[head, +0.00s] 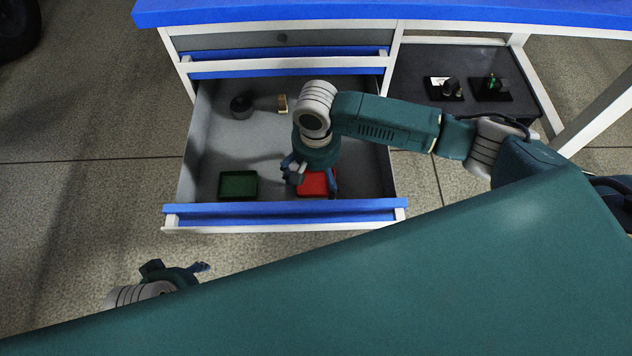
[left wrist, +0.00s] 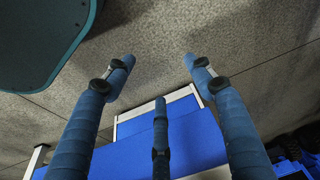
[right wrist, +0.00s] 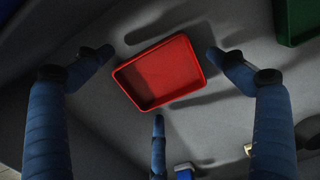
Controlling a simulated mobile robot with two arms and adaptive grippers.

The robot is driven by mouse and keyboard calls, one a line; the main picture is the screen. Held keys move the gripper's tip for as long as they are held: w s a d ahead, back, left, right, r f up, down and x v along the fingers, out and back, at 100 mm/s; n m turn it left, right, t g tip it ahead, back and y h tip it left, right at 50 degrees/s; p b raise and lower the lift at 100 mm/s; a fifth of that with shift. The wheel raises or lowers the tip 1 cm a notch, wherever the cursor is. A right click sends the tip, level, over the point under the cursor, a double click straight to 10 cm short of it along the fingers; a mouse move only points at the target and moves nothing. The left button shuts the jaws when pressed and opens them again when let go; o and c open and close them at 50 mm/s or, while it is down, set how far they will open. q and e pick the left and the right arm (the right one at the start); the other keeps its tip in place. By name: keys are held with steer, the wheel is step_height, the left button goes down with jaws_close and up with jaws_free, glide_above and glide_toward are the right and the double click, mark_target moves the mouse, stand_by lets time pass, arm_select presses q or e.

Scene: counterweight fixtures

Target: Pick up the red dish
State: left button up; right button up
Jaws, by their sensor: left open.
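The red dish (head: 313,184) is a shallow rectangular tray on the floor of the open drawer (head: 188,158), near its front. My right gripper (head: 312,186) reaches down into the drawer over the dish and hides part of it. In the right wrist view the red dish (right wrist: 160,72) lies tilted in the picture beyond the spread fingers of the right gripper (right wrist: 158,62), which is open and empty. My left gripper (head: 203,267) is outside the drawer at the lower left. In the left wrist view its fingers (left wrist: 155,65) are spread with nothing between them.
A green dish (head: 238,184) lies left of the red one in the drawer; it also shows in the right wrist view (right wrist: 297,20). A dark grey cylindrical part (head: 242,106) lies at the drawer's back. The blue-topped drawer front (head: 285,210) is a raised edge. Small black fixtures (head: 490,88) stand on the shelf at right.

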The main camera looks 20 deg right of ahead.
steer(key=c, duration=1.3)
steer(key=shift+o, duration=0.2)
steer(key=shift+r, duration=0.1)
